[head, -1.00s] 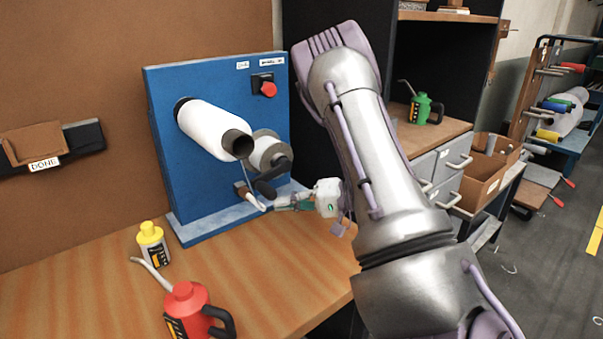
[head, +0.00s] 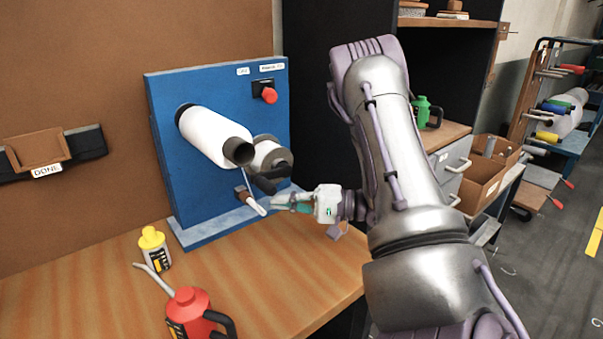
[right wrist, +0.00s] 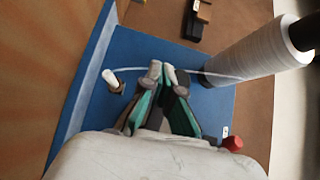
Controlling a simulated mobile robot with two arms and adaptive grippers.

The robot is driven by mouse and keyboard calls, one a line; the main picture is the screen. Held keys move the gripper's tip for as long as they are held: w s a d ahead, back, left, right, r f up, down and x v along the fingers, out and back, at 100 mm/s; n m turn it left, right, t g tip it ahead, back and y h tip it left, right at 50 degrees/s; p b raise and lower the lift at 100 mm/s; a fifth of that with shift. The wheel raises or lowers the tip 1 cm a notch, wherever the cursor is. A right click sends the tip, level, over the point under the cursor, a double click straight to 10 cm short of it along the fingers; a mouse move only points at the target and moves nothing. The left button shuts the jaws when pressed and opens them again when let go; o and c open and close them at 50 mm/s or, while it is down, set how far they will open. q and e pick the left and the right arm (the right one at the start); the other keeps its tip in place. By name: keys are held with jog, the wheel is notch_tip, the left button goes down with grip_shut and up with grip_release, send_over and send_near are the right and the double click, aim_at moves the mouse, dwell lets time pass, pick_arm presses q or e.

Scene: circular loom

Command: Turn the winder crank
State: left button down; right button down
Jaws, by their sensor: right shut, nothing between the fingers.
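The winder is an upright blue panel (head: 165,120) on the bench. It carries a large white spool (head: 210,135) and a smaller pale roll (head: 268,153) with a dark crank arm (head: 266,183) in front. Below is a white peg-like handle (head: 254,206) on a brown block; a white peg on a brown base (right wrist: 111,80) also shows in the right wrist view. My right gripper (head: 274,201) is shut and empty, just right of the white handle and below the crank arm. Its fingertips (right wrist: 162,72) also show in the right wrist view. My left gripper is not in view.
A red oil can (head: 190,310) and a yellow-capped bottle (head: 154,250) stand at the bench's front left. A red button (head: 269,95) is at the panel's upper right. A green can (head: 424,112) sits on the shelf behind my arm.

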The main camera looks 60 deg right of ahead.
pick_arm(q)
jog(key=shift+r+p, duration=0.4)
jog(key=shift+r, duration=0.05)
pick_arm(e)
jog(key=shift+r+m+t+y, duration=0.3)
jog(key=shift+r+m+t, duration=0.55)
jog(key=shift+m+t, duration=0.05)
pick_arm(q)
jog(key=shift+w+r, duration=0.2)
pick_arm(e)
jog(key=shift+r+m, duration=0.2)
jog(key=shift+m, duration=0.1)
